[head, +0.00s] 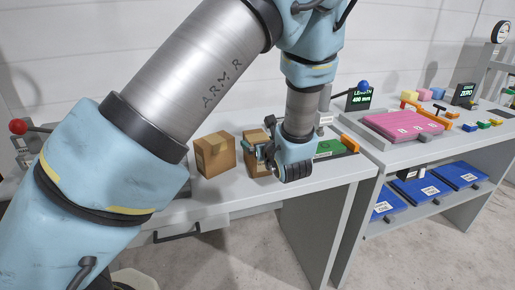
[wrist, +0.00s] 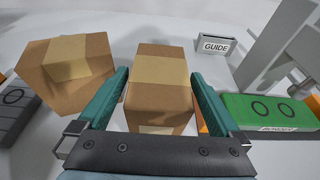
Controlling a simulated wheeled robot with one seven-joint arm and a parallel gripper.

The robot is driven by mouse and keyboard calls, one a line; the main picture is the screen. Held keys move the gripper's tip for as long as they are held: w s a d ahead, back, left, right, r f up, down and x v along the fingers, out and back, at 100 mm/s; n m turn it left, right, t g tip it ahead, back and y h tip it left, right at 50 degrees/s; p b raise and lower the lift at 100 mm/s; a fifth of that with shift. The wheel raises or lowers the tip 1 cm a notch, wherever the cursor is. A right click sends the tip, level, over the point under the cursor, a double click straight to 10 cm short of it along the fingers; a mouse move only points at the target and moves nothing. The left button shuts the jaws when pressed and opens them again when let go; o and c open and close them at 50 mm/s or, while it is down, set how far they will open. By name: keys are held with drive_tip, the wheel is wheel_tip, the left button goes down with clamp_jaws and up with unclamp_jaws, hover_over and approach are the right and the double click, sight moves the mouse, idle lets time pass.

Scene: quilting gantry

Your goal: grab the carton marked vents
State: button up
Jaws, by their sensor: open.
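Two brown cardboard cartons with tan tape stand on the grey table. The left carton (head: 215,154) is in full view in the head view and stands at the left of the wrist view (wrist: 66,68). The right carton (head: 254,137) is partly hidden behind my gripper (head: 257,151) in the head view. In the wrist view my gripper (wrist: 160,75) is open, with its green fingers on either side of the right carton (wrist: 160,95). I cannot tell whether the fingers touch it. I can read no "vents" mark on either carton.
A green block (wrist: 270,110) lies right of the right finger, with a GUIDE sign (wrist: 215,43) behind. A grey block (wrist: 14,110) is at far left. A second table to the right holds a pink pad (head: 403,126); blue trays (head: 421,188) sit below.

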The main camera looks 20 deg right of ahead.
drive_tip(key=shift+x, duration=0.95)
drive_tip(key=c, duration=1.3)
drive_tip(key=shift+c, duration=0.9)
drive_tip(key=shift+r, duration=0.2)
